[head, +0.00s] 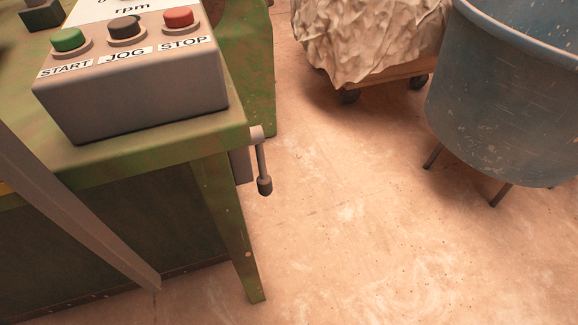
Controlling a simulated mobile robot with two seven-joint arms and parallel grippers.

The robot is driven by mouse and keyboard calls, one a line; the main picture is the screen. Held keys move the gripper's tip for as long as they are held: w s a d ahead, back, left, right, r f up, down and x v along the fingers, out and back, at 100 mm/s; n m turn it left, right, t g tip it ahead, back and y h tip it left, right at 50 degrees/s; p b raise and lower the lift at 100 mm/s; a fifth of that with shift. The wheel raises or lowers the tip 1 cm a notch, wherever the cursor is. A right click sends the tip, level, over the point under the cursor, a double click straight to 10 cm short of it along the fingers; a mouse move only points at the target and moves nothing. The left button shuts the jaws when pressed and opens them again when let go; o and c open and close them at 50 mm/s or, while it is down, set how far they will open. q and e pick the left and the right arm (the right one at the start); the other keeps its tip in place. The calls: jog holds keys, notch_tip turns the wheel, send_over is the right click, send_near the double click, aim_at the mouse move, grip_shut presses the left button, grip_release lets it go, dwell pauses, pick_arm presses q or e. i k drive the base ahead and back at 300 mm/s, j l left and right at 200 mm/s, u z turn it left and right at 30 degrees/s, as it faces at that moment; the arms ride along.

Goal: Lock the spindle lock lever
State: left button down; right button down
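The lever (262,167) is a thin grey rod with a dark knob at its lower end. It hangs down from a light pivot at the right corner of the green machine table (225,133). I take it to be the spindle lock lever, as no label shows on it. Neither of my grippers is in the head view, so nothing is seen touching the lever.
A grey control box (140,90) with START, JOG and STOP buttons stands on the table. A grey diagonal bar (75,205) crosses at left. A covered trolley (365,40) and a blue tub (505,95) on legs stand behind right. The floor (400,235) between is clear.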

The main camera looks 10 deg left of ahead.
aim_at(264, 181)
jog(key=i+l+u, duration=0.15)
jog(key=l, duration=0.35)
jog(key=i+l+u, duration=0.1)
jog(key=l, duration=0.35)
jog(key=i+l+u, duration=0.15)
jog(key=l, duration=0.35)
jog(key=k, duration=0.05)
